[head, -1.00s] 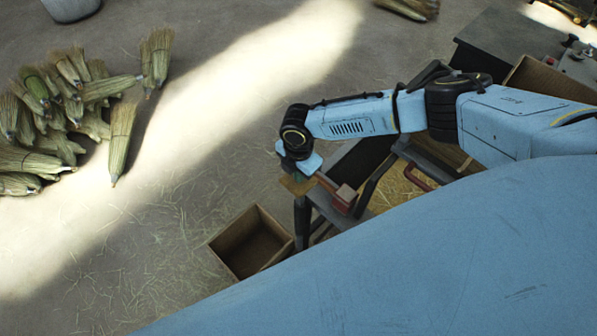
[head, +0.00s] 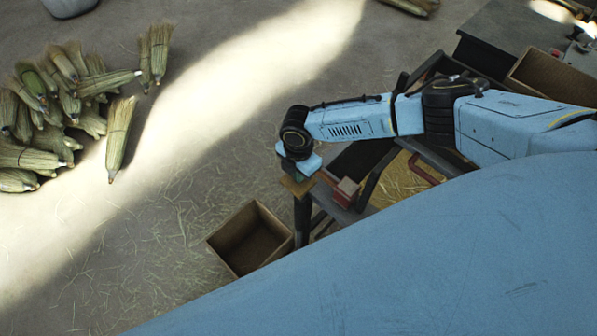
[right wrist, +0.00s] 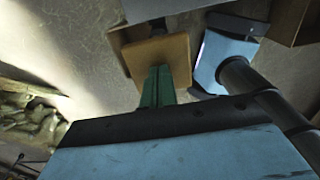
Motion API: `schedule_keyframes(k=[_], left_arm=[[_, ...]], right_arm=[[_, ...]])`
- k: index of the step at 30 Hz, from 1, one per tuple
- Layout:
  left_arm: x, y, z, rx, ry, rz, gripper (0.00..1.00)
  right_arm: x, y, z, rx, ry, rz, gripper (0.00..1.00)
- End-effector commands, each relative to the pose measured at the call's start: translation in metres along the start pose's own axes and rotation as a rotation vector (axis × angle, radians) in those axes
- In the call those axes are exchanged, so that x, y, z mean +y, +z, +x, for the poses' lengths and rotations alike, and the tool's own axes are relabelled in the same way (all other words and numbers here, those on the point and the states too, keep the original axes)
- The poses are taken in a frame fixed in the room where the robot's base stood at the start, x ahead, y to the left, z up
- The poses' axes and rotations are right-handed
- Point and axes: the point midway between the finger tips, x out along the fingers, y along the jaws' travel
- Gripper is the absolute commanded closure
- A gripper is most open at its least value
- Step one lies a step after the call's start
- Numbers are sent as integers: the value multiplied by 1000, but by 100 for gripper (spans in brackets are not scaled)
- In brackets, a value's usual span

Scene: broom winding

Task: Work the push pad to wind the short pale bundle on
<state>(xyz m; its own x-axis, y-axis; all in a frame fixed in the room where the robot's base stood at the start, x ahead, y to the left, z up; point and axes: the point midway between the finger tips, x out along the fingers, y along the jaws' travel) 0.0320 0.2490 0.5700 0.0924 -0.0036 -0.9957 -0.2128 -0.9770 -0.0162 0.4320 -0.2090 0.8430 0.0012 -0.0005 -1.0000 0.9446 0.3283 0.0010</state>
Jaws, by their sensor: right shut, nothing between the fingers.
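The push pad is a tan square plate (head: 296,187) on a dark post at the left end of the winding bench. It shows larger in the right wrist view (right wrist: 178,55). My right gripper (head: 298,174) is over the pad, shut and empty. Its green fingers (right wrist: 157,86) point at the pad in the right wrist view and overlap its near edge; I cannot tell whether they touch it. A red block (head: 344,195) with a pale top sits on the bench right of the pad. I cannot make out the short pale bundle there. My left gripper is not in view.
An open box (head: 222,243) stands on the floor below the pad. Another box (head: 545,75) is on the right.

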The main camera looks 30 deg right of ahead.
Motion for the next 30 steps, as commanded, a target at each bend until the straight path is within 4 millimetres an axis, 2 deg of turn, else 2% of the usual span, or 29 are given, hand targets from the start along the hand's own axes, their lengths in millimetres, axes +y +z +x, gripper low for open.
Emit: schedule_keyframes(k=[1,24,30], left_arm=[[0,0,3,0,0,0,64],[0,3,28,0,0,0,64],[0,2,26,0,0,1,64]], right_arm=[[-2,-2,6,2,-5,-2,100],[-3,-2,37,3,-7,-1,100],[-3,-2,35,3,-7,-2,100]])
